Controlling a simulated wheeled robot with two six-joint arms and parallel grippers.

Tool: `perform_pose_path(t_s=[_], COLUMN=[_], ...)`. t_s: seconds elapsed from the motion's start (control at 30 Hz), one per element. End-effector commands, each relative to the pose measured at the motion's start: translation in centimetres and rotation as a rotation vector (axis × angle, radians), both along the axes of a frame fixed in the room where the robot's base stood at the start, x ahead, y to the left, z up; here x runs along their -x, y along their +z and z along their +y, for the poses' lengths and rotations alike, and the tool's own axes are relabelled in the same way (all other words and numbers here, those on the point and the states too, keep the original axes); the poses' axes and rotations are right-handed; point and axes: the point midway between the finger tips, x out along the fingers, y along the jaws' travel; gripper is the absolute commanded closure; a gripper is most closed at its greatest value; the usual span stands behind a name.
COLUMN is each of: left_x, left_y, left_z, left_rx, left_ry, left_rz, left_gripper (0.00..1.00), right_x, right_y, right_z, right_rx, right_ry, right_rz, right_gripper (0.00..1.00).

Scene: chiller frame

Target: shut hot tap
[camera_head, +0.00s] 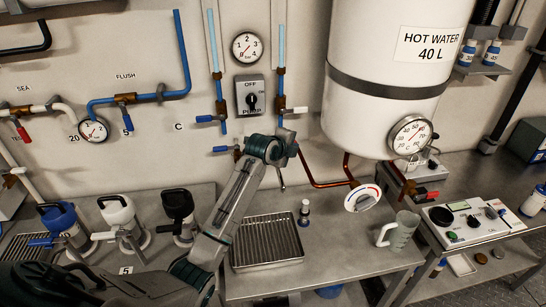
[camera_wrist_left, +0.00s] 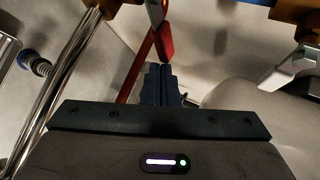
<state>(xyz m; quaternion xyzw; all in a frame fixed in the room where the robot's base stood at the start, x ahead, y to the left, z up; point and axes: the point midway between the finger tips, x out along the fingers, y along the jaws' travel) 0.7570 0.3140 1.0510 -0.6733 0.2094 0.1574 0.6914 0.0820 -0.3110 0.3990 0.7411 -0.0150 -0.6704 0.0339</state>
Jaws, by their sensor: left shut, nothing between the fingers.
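The hot tap's red lever (camera_wrist_left: 166,42) shows in the left wrist view, just beyond my left fingertips, hanging in front of a copper pipe (camera_wrist_left: 134,72). My left gripper (camera_wrist_left: 160,72) is shut and empty, its tips close under the lever; I cannot tell whether they touch. In the head view my left gripper (camera_head: 290,142) is at the wall taps, left of the hot water tank (camera_head: 385,110), and hides the lever. A copper pipe (camera_head: 318,184) runs from there to the tank. My right gripper is not in view.
A blue-handled tap (camera_head: 207,118) and another blue lever (camera_head: 222,149) sit left of my gripper. A chrome pipe (camera_wrist_left: 75,65) and a grey lever (camera_wrist_left: 292,70) flank it in the wrist view. A drip tray (camera_head: 266,262) and jug (camera_head: 399,231) stand on the bench below.

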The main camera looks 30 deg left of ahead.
Motion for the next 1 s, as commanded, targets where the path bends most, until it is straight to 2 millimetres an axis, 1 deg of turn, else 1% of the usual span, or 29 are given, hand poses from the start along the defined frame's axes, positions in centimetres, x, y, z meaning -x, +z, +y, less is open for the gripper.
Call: perform_pose_path(t_s=[0.1, 0.3, 0.53, 1.0], left_x=[-0.9, -1.8, -2.2, -2.4], left_y=[0.0, 0.0, 0.0, 0.1], left_z=[0.1, 0.2, 0.2, 0.3], left_rx=[0.002, 0.001, 0.001, 0.0], left_ry=[-0.007, -0.011, -0.011, -0.011], left_rz=[-0.001, -0.001, -0.001, -0.004], left_gripper=[1.0, 1.0, 1.0, 1.0], right_x=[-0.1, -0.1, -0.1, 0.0], right_y=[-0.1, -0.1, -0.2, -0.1], right_z=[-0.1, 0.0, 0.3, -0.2], right_rx=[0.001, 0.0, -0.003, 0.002], right_ry=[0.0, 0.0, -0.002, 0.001], right_rz=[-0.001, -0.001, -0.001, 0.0], right_gripper=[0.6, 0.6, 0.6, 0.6])
